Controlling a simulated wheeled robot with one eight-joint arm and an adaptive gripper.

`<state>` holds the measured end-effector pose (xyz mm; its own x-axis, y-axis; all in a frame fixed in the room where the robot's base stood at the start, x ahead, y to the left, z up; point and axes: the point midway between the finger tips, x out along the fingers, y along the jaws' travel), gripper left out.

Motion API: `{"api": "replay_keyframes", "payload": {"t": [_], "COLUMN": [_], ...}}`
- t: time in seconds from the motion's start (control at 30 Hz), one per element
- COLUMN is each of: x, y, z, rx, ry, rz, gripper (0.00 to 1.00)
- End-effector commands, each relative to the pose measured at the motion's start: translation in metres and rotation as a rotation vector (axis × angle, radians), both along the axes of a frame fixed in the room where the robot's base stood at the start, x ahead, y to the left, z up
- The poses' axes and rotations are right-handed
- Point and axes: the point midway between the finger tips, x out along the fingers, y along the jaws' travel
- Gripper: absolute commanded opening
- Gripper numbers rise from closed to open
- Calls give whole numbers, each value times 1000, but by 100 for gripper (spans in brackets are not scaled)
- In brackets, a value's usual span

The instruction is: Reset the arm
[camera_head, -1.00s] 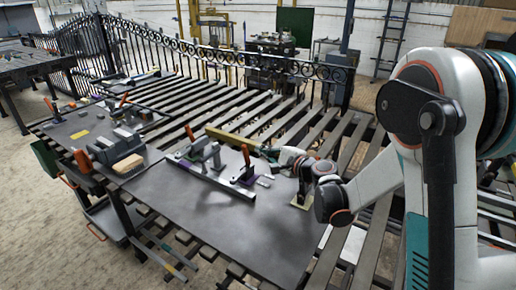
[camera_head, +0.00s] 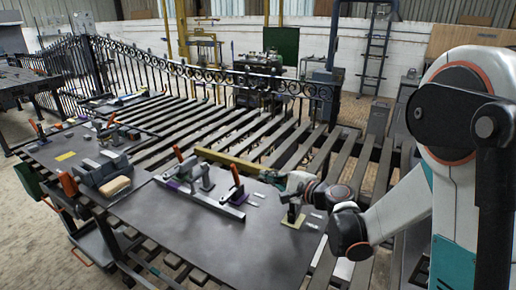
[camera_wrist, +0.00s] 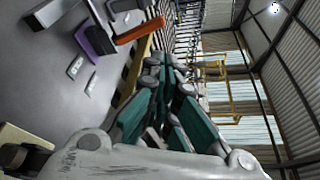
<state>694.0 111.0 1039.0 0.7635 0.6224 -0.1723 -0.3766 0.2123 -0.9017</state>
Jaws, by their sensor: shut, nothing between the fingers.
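My gripper (camera_head: 266,176) is low over the right part of the dark work table (camera_head: 190,236) in the head view, at the end of my white and grey arm. Its teal fingers also show in the wrist view (camera_wrist: 163,62); they are shut and hold nothing. My arm is bent, with its elbow low at the table's right edge. A clamp with an orange handle (camera_head: 236,174) stands left of my gripper, apart from it. It also shows in the wrist view (camera_wrist: 138,31).
A long metal bar (camera_head: 200,196) with clamps lies on the table. A yellow bar (camera_head: 228,159) lies behind it. A brush (camera_head: 115,187) is at the left. Slatted rails and a scroll gate (camera_head: 215,75) stand behind. The air above the table is mostly clear.

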Motion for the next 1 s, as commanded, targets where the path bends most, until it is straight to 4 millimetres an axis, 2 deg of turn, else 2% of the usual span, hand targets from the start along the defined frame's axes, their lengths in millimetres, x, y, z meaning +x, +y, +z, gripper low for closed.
{"api": "replay_keyframes", "payload": {"t": [0.17,0.47,0.77,1.0], "x": [-26,-95,-177,-245], "y": [4,-3,-27,-58], "z": [17,38,43,38], "rx": [-173,-584,-981,-1293], "ry": [-20,-63,-93,-106], "rz": [38,145,273,395], "gripper": [0,0,0,0]}}
